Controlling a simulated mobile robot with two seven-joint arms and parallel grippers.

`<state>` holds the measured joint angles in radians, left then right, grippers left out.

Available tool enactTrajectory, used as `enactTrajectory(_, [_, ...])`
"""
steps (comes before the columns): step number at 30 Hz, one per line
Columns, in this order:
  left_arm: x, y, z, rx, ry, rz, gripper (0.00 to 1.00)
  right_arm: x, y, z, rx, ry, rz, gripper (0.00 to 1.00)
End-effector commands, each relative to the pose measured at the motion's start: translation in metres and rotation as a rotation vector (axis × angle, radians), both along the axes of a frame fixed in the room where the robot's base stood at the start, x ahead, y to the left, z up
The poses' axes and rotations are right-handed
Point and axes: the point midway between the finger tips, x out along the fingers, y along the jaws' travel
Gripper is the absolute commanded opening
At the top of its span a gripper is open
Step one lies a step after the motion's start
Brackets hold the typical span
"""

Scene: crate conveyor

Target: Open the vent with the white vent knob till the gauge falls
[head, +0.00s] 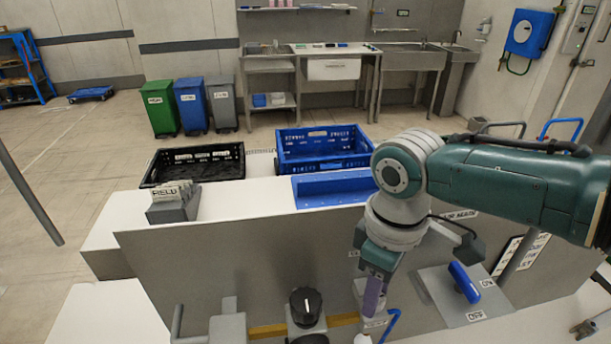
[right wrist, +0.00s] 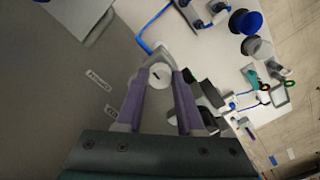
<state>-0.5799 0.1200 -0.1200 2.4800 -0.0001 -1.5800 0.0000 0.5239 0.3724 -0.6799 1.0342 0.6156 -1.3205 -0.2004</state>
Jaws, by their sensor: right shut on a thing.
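The white vent knob (right wrist: 159,73) shows in the right wrist view as a round white face with a short dark mark. My right gripper (right wrist: 160,84) has its two purple fingers shut on it, one on each side. In the head view my right gripper (head: 372,298) points down at the front panel and largely hides the knob. I cannot make out the gauge or a needle in either view. My left gripper is not in view.
A black knob (head: 305,306) with a white line sits on the pipework to the left. A blue lever (head: 464,283) stands on an ON/OFF plate to the right. A blue crate (head: 322,150) and a black crate (head: 193,166) are behind the panel.

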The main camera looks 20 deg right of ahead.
Motion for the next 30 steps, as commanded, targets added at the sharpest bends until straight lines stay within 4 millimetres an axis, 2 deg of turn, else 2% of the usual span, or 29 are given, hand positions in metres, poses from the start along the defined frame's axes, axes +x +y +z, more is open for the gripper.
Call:
enactTrajectory(1, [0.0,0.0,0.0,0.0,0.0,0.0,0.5,0.0,0.001,0.001,0.003,0.002,-0.001,0.0])
enactTrajectory(2, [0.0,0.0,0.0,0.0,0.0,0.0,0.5,0.0,0.001,0.001,0.003,0.002,-0.001,0.39])
enactTrajectory(9, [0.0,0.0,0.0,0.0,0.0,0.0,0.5,0.0,0.001,0.0,0.002,0.001,0.0,0.66])
enactTrajectory(16, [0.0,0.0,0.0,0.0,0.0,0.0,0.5,0.0,0.0,0.0,0.0,0.0,0.0,0.67])
enactTrajectory(20, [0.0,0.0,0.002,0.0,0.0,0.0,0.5,0.001,0.0,0.007,0.002,-0.003,0.001,0.67])
enactTrajectory(30, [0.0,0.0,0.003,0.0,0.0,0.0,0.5,0.001,0.0,0.062,0.002,-0.005,0.001,0.67])
